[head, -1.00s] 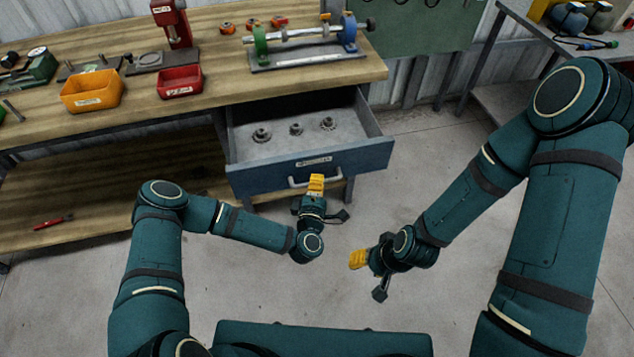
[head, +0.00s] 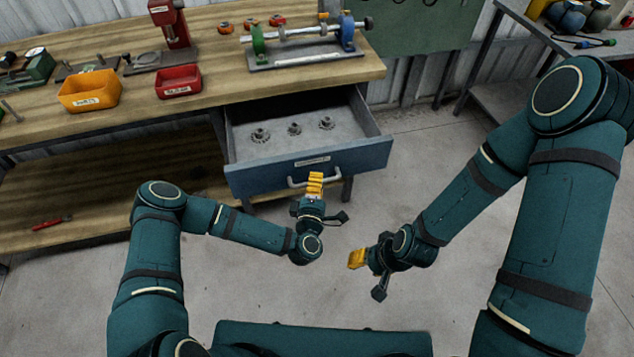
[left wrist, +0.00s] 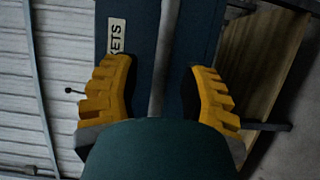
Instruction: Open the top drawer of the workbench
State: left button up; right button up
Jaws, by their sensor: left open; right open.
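The top drawer (head: 350,156) of the workbench (head: 150,115) is pulled out, its blue front facing me. Several small metal gear-like parts (head: 294,129) lie inside it. The grey bar handle (head: 299,183) is on the drawer front. My left gripper (head: 315,184) is at the handle, with yellow fingers open. In the left wrist view, the handle (left wrist: 165,60) runs between the spread fingers, with a gap on both sides. My right gripper (head: 357,259) is open and empty in the air, right of and nearer than the left one.
An orange bin (head: 90,91), a red bin (head: 179,82) and a shaft fixture (head: 305,44) stand on the bench top. A red tool (head: 52,222) lies on the lower shelf. Another table (head: 510,100) is at the upper right. The floor before the drawer is clear.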

pick_arm(q)
jog(key=s, duration=1.1)
jog(key=shift+s+a, duration=0.2)
jog(key=shift+a, duration=0.2)
jog(key=s+d+f+m+g+h, duration=0.25)
jog(key=f+m+g+h, duration=0.2)
jog(key=m+g, duration=0.6)
jog(key=s+a+r+m+g+y, duration=0.2)
jog(key=s+a+m+g, duration=0.3)
jog(key=s+a, duration=0.3)
jog(key=shift+r+g, duration=0.45)
jog(key=shift+r, duration=0.1)
jog(key=shift+w, duration=0.1)
